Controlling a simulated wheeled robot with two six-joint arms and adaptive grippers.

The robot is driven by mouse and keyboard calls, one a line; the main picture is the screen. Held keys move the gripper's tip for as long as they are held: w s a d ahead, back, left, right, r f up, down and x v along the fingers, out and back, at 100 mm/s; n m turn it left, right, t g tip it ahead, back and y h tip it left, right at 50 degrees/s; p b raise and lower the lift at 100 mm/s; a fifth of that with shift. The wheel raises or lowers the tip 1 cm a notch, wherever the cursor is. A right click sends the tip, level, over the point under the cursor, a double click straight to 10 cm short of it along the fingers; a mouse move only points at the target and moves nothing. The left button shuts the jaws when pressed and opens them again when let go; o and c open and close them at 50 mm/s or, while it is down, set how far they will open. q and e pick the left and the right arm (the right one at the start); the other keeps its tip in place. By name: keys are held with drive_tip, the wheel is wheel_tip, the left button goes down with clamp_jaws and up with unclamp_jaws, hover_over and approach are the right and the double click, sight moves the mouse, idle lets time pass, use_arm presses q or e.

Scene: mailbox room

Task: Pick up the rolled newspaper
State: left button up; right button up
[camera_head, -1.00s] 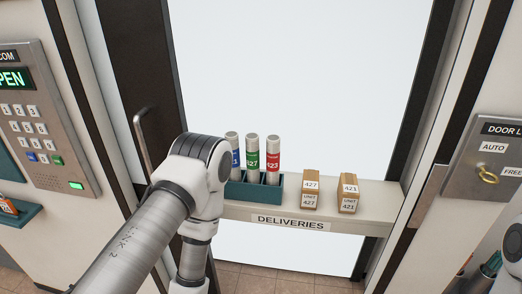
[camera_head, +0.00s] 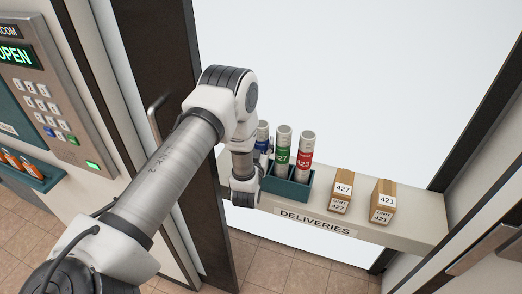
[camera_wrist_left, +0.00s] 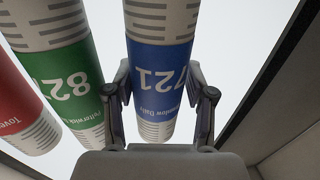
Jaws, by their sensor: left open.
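Three rolled newspapers stand upright in a teal holder (camera_head: 290,188) on the deliveries shelf: one with a blue band (camera_head: 262,131), one with a green band (camera_head: 283,147) and one with a red band (camera_head: 305,153). In the left wrist view the blue-banded roll (camera_wrist_left: 155,75) lies between the two fingers of my open left gripper (camera_wrist_left: 162,98), with the green-banded roll (camera_wrist_left: 72,80) and the red-banded roll (camera_wrist_left: 18,100) to its left. I cannot tell whether a finger touches the blue roll. In the head view my wrist hides most of the left gripper. My right gripper is not in view.
Two small brown boxes, labelled 427 (camera_head: 343,189) and 421 (camera_head: 384,200), stand on the shelf (camera_head: 420,232) right of the holder. A keypad panel (camera_head: 42,95) and a small teal ledge (camera_head: 35,175) are at the left. A dark door frame (camera_head: 165,110) stands behind my arm.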

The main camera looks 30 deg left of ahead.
use_arm(q)
drive_tip(key=shift+d, duration=0.1)
clamp_jaws()
drive_tip(key=shift+r, duration=0.15)
